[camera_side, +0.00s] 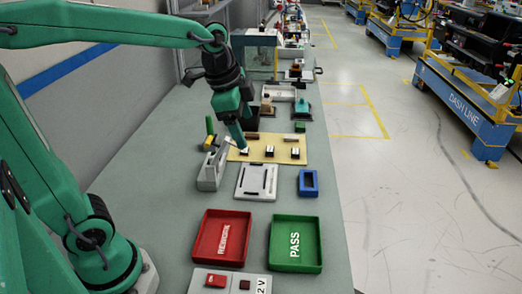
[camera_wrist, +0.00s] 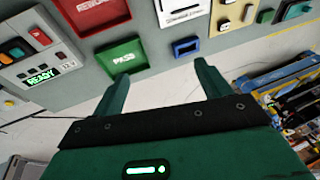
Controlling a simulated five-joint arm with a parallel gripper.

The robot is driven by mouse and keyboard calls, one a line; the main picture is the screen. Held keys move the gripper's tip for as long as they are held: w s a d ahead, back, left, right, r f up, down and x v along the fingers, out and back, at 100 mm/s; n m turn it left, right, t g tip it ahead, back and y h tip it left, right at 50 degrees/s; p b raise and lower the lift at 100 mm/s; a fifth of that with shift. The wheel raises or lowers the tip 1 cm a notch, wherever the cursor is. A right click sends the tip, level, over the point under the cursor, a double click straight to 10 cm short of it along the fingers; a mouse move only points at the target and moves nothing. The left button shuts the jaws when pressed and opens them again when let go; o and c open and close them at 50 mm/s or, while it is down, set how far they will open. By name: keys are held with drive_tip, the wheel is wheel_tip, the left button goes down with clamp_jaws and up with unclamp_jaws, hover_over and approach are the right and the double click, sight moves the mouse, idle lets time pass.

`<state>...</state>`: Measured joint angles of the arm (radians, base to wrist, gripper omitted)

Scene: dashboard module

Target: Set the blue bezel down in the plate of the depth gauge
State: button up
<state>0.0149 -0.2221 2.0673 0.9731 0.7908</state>
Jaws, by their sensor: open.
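The blue bezel (camera_side: 308,193), a small rectangular frame with a dark opening, lies flat on the bench right of a white plate with black slots (camera_side: 243,192). The bezel also shows in the wrist view (camera_wrist: 188,53), beyond and between my fingertips and apart from them. The white plate is partly cut off at the top there (camera_wrist: 182,20). A grey upright device (camera_side: 209,174) stands left of the plate; I cannot tell for sure that the two form the depth gauge. My gripper (camera_side: 242,147) is open and empty, above the bench by the yellow board; it also shows in the wrist view (camera_wrist: 162,72).
A red tray (camera_side: 200,252) and a green PASS tray (camera_side: 318,254) sit on the near bench, with a button panel (camera_side: 231,281) in front. A yellow board (camera_side: 284,156) with several small parts lies behind the plate. The bench's right edge is close to the bezel.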

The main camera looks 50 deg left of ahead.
drive_tip(key=w+d+f+m+g, duration=0.1)
drive_tip(key=w+f+m, duration=0.2)
drive_tip(key=w+m, duration=0.3)
drive_tip(key=w+f+m+g, duration=0.1)
drive_tip(key=w+f+m, duration=0.2)
drive_tip(key=w, duration=0.4)
drive_tip(key=m+g, duration=0.2)
drive_tip(key=m, duration=0.7)
hover_over(308, 186)
wheel_tip(308, 186, down, 13)
drive_tip(key=shift+f, duration=3.85)
drive_tip(key=shift+f, duration=0.25)
drive_tip(key=c, duration=1)
